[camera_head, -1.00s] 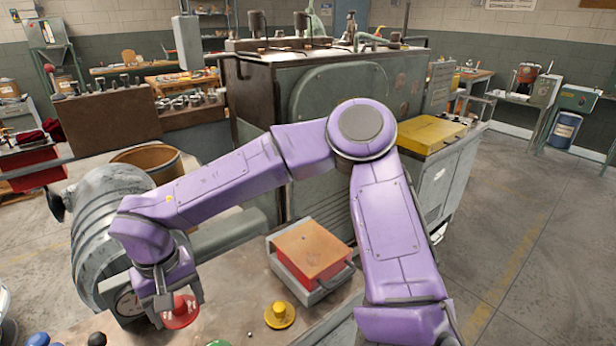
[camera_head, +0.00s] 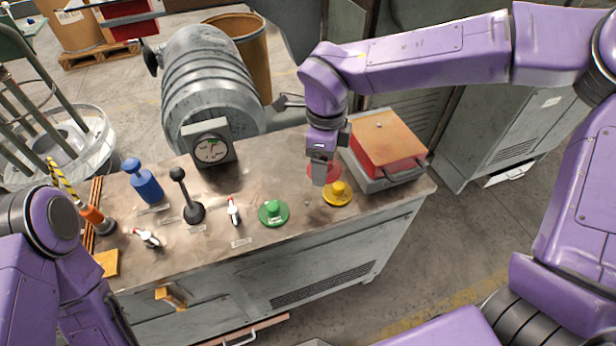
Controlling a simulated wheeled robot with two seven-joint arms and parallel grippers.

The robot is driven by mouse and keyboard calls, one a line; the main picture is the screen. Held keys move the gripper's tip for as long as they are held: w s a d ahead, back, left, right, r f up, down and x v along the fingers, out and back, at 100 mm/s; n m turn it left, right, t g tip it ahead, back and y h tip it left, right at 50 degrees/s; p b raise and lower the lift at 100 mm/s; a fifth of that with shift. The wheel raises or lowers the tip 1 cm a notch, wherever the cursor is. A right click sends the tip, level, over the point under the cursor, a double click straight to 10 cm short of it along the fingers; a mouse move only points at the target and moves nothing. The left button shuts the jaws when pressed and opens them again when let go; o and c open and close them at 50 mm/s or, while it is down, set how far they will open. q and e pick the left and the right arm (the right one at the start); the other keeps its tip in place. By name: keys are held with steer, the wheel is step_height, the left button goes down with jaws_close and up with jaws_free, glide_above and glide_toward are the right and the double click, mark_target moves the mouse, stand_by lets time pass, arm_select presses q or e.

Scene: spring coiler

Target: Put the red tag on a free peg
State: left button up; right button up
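A red round piece (camera_head: 334,173) is on the bench top (camera_head: 215,250) beside the yellow knob, mostly hidden behind my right gripper. I cannot tell whether it is the red tag. My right gripper (camera_head: 320,178) points down right over it, its fingers seen edge-on, so I cannot tell whether they are apart or closed on it. My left arm shows at the lower left, with its gripper out of view. No peg is clearly recognisable.
A yellow knob (camera_head: 338,193) and a green knob (camera_head: 273,212) stand close by. A black lever (camera_head: 187,200), a blue piece (camera_head: 143,182) and a gauge (camera_head: 210,150) are farther left. A red-orange box in a grey tray (camera_head: 388,145) stands close right of my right gripper.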

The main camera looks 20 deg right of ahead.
mark_target(309, 173)
steer(key=m, duration=0.5)
steer(key=a+f+m+b, duration=0.1)
steer(key=m, duration=0.5)
steer(key=shift+a+f, duration=0.25)
steer(key=shift+a, duration=0.05)
steer(key=m, duration=0.3)
steer(key=shift+a+f+m+b, duration=0.2)
steer(key=shift+a+m+b, duration=0.05)
steer(key=shift+m+b, duration=0.15)
steer(key=m, duration=0.4)
steer(key=a+m, duration=0.1)
steer(key=m, duration=0.1)
steer(key=shift+s+f+m+b, duration=0.1)
steer(key=shift+f+m+b, duration=0.2)
steer(key=shift+f+b, duration=0.05)
steer(key=m, duration=0.4)
steer(key=shift+a+f+m, duration=0.15)
steer(key=shift+a+m, duration=0.1)
steer(key=shift+m, duration=0.05)
step_height(309, 173, down, 5)
steer(key=b, duration=0.4)
steer(key=shift+f+b, duration=0.55)
steer(key=shift+d+f+b, duration=0.1)
steer(key=shift+f+b, duration=0.45)
steer(key=shift+f, duration=0.05)
